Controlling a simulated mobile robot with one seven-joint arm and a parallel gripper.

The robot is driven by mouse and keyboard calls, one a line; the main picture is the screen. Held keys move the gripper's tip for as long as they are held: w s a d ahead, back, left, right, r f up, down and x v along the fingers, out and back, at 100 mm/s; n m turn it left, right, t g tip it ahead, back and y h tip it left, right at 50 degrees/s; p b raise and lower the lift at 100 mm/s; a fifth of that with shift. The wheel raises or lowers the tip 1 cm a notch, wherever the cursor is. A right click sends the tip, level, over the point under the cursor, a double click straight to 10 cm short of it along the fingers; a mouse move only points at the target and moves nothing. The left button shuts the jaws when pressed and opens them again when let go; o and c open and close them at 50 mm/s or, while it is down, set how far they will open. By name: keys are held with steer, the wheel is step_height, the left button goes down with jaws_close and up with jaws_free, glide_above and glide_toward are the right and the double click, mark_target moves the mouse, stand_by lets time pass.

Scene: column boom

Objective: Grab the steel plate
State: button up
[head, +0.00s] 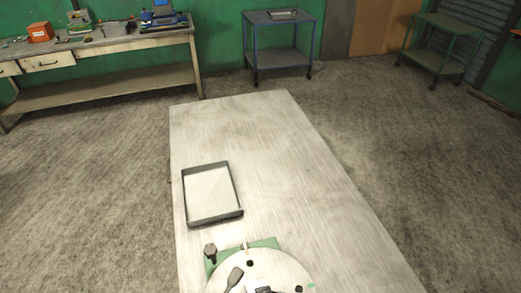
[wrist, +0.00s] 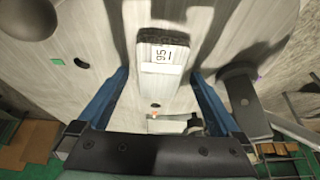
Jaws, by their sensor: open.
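In the wrist view a flat rectangular block (wrist: 160,86) with a dark end and a white label marked with digits shows on a pale round disc; it may be the steel plate. Its pale end also shows at the bottom of the head view (head: 257,284), partly cut off. My gripper (wrist: 160,74) is open, its blue fingers on either side of the block, with a gap at each side. I cannot tell how far above the disc the fingertips are. My gripper is not clearly visible in the head view.
The disc (head: 280,266) sits on a green base (head: 264,243) on a long pale table (head: 260,130). A dark paddle-shaped piece (head: 234,278) lies on it, beside a dark knob (head: 210,252). A shallow tray (head: 240,212) stands behind. The table's right side is clear.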

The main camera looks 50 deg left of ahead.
jaws_close()
stand_by(0.3)
steer(key=shift+w+r, duration=0.1)
steer(key=shift+r, duration=0.05)
